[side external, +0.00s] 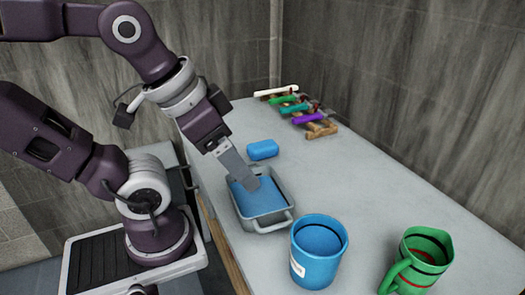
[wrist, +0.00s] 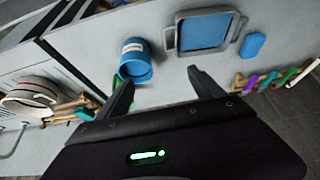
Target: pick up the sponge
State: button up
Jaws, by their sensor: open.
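The sponge (side external: 262,150) is a small blue block lying flat on the grey counter, just behind the tray; it also shows in the wrist view (wrist: 253,46) at the upper right. The grey tray (side external: 287,200) has handles and a blue inside, and it also shows in the wrist view (wrist: 205,12). My gripper (side external: 246,182) overlaps the tray in the side view; its height above it is hard to tell. In the wrist view my gripper (wrist: 163,88) has its fingers wide apart with nothing between them. The sponge is apart from the fingers.
A blue mug (side external: 319,250) with a white label stands in front of the tray. A green mug (side external: 425,255) stands to its right. Several coloured sticks on a wooden rack (side external: 320,130) lie at the back. The counter right of the sponge (side external: 370,180) is clear.

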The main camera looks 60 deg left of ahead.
jog(key=o, duration=0.4)
jog(key=shift+w, duration=0.1)
jog(key=w+a+r+n+g, duration=0.2)
jog(key=w+a+n, duration=0.35)
jog(key=w, duration=0.55)
jog(key=n+g, duration=0.4)
jog(key=n, duration=0.8)
send_over(262, 144)
notch_tip(262, 144, down, 18)
jog(key=shift+f, duration=0.1)
notch_tip(262, 144, down, 8)
jog(key=shift+d+r, duration=0.1)
jog(key=shift+d, duration=0.05)
jog(key=shift+c, duration=0.2)
